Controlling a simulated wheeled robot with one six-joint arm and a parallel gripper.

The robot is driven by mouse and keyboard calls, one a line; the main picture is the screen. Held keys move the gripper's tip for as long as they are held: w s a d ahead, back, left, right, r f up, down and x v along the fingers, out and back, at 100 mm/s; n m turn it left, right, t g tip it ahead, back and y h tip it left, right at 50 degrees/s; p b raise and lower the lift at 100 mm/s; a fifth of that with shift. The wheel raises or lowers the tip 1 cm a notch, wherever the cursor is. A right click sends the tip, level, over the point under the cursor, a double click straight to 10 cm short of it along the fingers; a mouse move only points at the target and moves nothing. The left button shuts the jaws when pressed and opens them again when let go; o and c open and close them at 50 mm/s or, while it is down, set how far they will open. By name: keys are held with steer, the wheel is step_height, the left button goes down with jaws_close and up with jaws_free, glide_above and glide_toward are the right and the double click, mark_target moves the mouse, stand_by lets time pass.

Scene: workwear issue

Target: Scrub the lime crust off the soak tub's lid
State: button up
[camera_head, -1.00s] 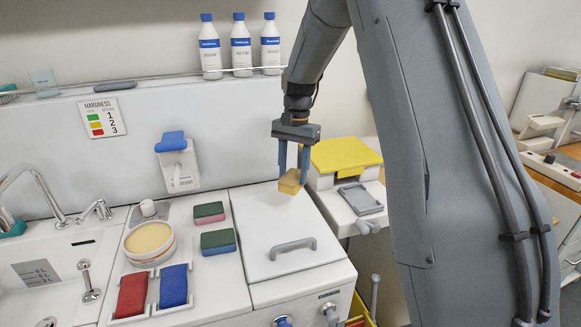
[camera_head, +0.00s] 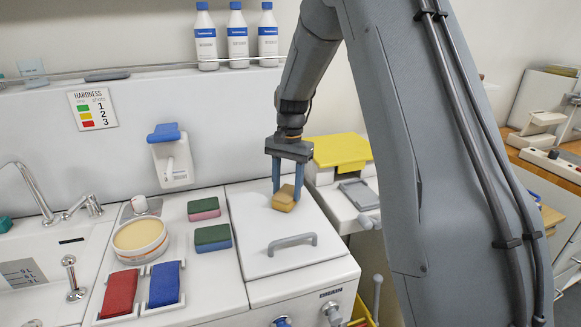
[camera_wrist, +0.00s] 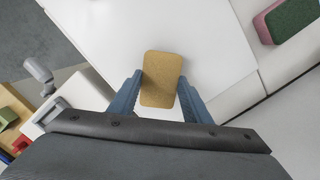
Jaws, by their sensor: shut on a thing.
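My gripper (camera_head: 287,192) is shut on a tan-yellow sponge (camera_head: 284,201), gripping it by its two sides. The sponge is at or very near the far right part of the soak tub's white lid (camera_head: 250,222); I cannot tell whether it touches. The lid has a grey bar handle (camera_head: 292,241) in front of the sponge. In the wrist view the sponge (camera_wrist: 161,78) sits between the blue fingers (camera_wrist: 160,98) with the plain white lid (camera_wrist: 222,62) around it. I can make out no crust on the visible lid.
Two two-coloured sponges (camera_head: 204,208) (camera_head: 213,237) lie left of the lid. Beyond them are a round tub of paste (camera_head: 141,238), a red pad (camera_head: 119,292) and a blue pad (camera_head: 165,284). A yellow-topped box (camera_head: 341,150) stands behind right of the lid.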

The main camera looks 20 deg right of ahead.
mark_target(291, 192)
steer(key=shift+a+b, duration=0.3)
steer(key=shift+a, duration=0.95)
steer(key=shift+f+b, duration=0.3)
steer(key=shift+b, duration=0.15)
steer(key=shift+d+r+p, duration=0.15)
steer(key=shift+d+p, duration=0.15)
steer(key=shift+d, duration=0.35)
steer(key=shift+d+r+p, duration=0.15)
steer(key=shift+d+p, duration=0.15)
steer(key=shift+d, duration=0.3)
steer(key=shift+d+f, duration=0.2)
steer(key=shift+d, duration=0.1)
steer(key=shift+d+r, duration=0.1)
steer(key=shift+d, duration=0.3)
steer(key=shift+d+r+p, duration=0.15)
steer(key=shift+p, duration=0.3)
step_height(291, 192, up, 2)
steer(key=shift+w+r, duration=0.1)
steer(key=shift+w, duration=0.05)
steer(key=shift+s+r+p, duration=0.2)
steer(key=shift+r+p, duration=0.1)
steer(key=shift+p, duration=0.25)
steer(key=shift+w+r+p, duration=0.1)
steer(key=shift+r+p, duration=1.55)
steer(key=shift+r, duration=0.8)
